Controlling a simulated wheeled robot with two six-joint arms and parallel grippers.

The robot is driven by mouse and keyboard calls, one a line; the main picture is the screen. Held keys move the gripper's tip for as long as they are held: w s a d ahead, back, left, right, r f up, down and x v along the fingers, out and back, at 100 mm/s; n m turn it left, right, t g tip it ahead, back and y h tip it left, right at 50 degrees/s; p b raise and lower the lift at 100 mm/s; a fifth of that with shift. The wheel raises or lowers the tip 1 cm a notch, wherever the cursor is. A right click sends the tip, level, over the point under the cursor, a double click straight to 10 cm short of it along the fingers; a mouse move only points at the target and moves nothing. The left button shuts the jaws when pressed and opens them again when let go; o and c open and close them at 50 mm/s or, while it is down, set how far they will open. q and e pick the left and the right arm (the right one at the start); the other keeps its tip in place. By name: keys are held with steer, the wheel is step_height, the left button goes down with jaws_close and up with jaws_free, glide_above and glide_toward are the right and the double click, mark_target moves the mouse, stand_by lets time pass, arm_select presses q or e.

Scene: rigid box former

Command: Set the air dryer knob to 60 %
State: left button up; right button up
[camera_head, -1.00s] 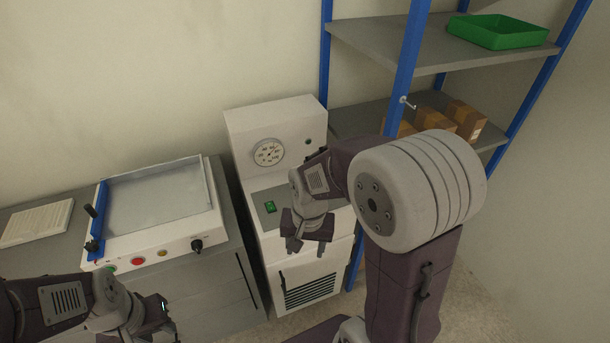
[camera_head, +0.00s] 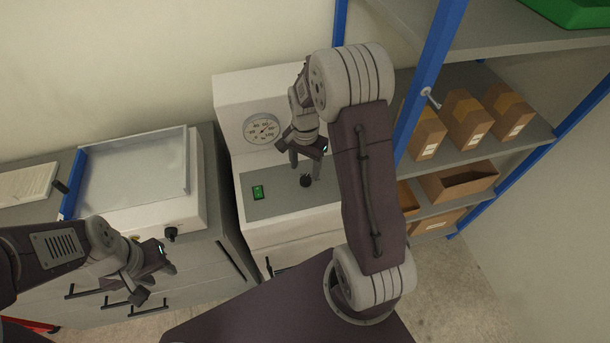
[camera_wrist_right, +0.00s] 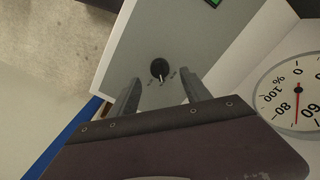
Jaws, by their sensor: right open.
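The air dryer is a white cabinet (camera_head: 262,88) with a grey top panel. Its black round knob (camera_head: 306,180) stands on that panel; in the right wrist view the knob (camera_wrist_right: 159,67) has a pale pointer mark and small labels too small to read.
A green switch (camera_head: 258,192) is left of the knob on the panel. A blue-posted shelf (camera_head: 427,90) with cardboard boxes (camera_head: 466,117) stands close on the right. A white machine with a clear lid (camera_head: 133,178) stands on the left cabinet.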

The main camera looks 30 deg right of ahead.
mark_target(306, 177)
step_height(306, 177, down, 5)
steer(key=shift+d+r, duration=0.1)
steer(key=shift+r, duration=0.1)
steer(key=shift+s+f, duration=0.1)
steer(key=shift+f, duration=0.2)
jaws_close()
